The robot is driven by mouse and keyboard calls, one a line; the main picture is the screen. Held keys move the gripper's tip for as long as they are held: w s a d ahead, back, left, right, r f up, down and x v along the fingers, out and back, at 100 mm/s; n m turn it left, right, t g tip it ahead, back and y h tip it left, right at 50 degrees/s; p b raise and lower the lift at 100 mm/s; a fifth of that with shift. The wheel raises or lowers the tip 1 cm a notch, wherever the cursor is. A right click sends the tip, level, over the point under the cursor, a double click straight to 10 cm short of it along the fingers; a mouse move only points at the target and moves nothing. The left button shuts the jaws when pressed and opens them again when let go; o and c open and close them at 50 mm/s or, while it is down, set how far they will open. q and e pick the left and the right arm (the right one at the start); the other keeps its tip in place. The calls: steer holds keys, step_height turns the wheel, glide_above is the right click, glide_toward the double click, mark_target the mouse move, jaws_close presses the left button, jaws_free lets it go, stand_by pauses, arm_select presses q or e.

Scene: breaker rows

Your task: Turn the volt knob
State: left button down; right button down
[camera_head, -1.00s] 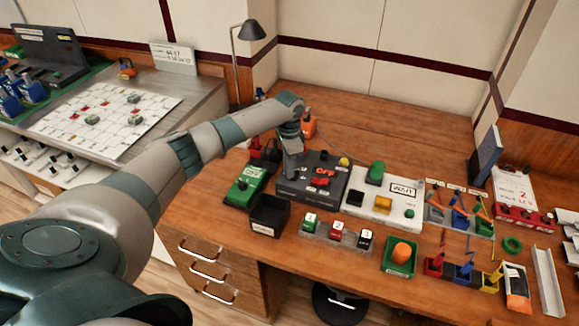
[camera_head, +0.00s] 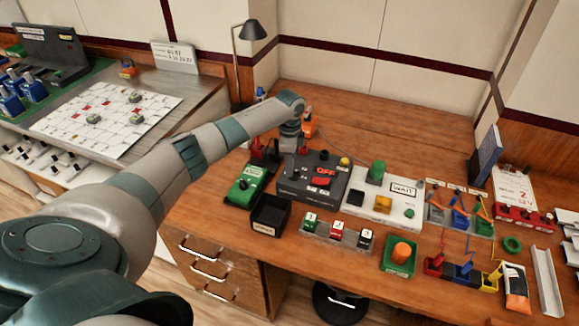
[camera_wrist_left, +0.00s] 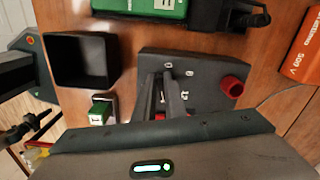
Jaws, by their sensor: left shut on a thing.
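The dark grey control box (camera_head: 311,190) stands on the bench, with a red OFF marking and a black knob (camera_head: 323,154) on top. My left gripper (camera_head: 292,168) reaches down onto its left part. In the left wrist view its two fingers (camera_wrist_left: 165,92) are close together over the box top (camera_wrist_left: 205,65), beside small white dial marks. They are shut on the volt knob, which they almost wholly hide; I cannot read its setting. A red round knob (camera_wrist_left: 231,86) is on the same box, apart from the fingers. My right gripper is not in view.
A green meter (camera_head: 247,186) and an open black bin (camera_head: 270,214) stand left of the box. A white panel (camera_head: 384,197) stands close on its right. Switch blocks (camera_head: 337,231) lie in front. An orange case (camera_wrist_left: 306,50) is nearby. Bench behind is clear.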

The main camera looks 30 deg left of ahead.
arm_select(q)
steer(key=shift+w+r, duration=0.1)
steer(key=c, duration=1.8)
jaws_free()
steer(key=shift+r+b, duration=2.05)
steer(key=shift+r, duration=6.65)
steer(key=shift+f, duration=0.15)
